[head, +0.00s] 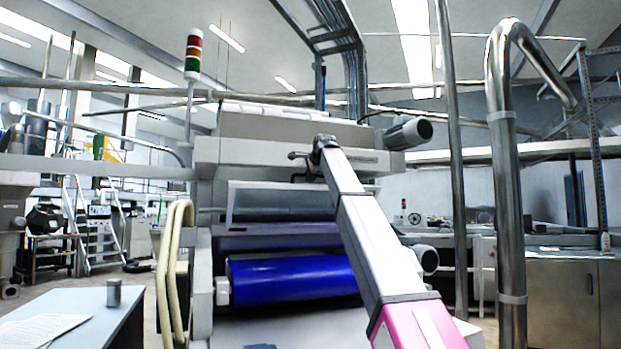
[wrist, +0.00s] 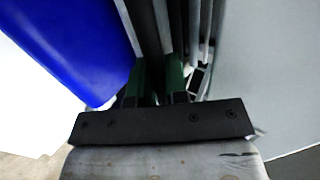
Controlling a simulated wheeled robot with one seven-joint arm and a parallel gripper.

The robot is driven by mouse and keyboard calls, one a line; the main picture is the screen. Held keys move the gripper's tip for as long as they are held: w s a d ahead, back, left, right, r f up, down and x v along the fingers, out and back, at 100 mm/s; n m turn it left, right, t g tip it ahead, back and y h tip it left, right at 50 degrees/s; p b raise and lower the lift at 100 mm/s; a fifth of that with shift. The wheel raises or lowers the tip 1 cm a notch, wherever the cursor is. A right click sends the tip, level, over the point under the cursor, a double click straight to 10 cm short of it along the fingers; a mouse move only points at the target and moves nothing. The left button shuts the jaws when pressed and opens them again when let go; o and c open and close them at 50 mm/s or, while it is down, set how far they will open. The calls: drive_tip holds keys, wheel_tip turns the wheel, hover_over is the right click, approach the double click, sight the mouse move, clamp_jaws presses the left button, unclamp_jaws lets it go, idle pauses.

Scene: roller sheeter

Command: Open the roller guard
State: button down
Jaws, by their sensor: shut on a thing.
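The roller guard (head: 270,185) is a pale framed panel across the front of the roller machine, above the blue roller (head: 285,278). My arm reaches up in front of the machine, and the dark wrist end is near the guard's upper edge. In the wrist view my gripper (wrist: 160,82) has its dark green finger pads close together on a narrow bar, which I take to be part of the guard. The exact contact is partly hidden. The blue roller also shows at upper left in the wrist view (wrist: 70,45).
A grey table (head: 75,310) with a small cylinder (head: 113,292) stands at left front. Cream hoses (head: 172,260) hang beside the machine's left side. A thick metal pipe (head: 507,190) and a thinner post (head: 458,180) stand to the right of my arm.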

drive_tip(key=c, duration=1.1)
unclamp_jaws()
drive_tip(key=shift+c, duration=0.2)
drive_tip(key=v, duration=1)
drive_tip(key=shift+s+r, duration=0.2)
drive_tip(key=shift+s, duration=0.15)
drive_tip(key=shift+d, duration=0.15)
